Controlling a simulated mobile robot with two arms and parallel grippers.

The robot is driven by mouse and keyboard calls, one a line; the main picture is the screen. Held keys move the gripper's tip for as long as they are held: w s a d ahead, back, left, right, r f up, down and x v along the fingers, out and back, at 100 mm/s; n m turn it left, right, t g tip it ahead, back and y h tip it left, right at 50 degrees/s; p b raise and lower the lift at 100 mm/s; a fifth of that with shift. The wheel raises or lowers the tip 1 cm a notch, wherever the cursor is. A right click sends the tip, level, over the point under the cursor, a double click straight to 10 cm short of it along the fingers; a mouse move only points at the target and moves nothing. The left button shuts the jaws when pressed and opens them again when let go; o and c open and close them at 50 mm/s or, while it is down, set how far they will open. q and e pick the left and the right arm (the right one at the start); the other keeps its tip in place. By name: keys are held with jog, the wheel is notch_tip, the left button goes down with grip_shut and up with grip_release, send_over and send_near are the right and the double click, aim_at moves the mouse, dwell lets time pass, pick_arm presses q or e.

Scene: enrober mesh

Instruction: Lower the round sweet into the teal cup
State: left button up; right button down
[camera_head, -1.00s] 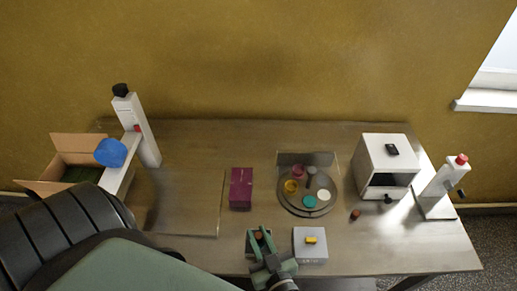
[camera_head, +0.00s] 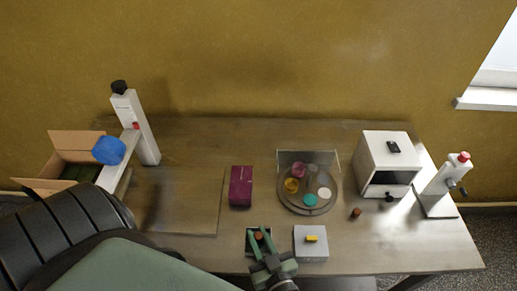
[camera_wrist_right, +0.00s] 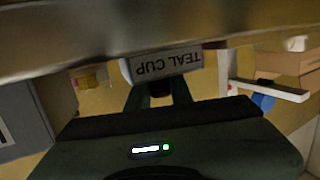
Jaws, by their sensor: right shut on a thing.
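The teal cup (camera_head: 310,200) sits at the front of the round grey turntable (camera_head: 290,208) in the head view, beside yellow, purple and white cups. My right gripper (camera_head: 258,237) is near the table's front edge, left of and nearer than the turntable. It is shut on the small reddish-brown round sweet (camera_head: 258,236), above a dark shallow tray (camera_head: 249,250). In the right wrist view the fingers (camera_wrist_right: 160,92) point at a card (camera_wrist_right: 165,63) that reads TEAL CUP, upside down; the sweet is too dark to make out there. My left gripper is not in view.
A clear upright panel (camera_head: 330,158) stands behind the turntable. A grey box (camera_head: 311,251) with a yellow piece is right of my gripper; a purple box (camera_head: 241,188) is beyond it. A white cabinet (camera_head: 388,150) and a brown piece (camera_head: 355,213) are to the right.

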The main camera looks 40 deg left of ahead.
jog(key=c, duration=1.2)
grip_release()
jog(key=shift+o, duration=0.2)
jog(key=v, duration=0.8)
jog(key=shift+a, duration=0.1)
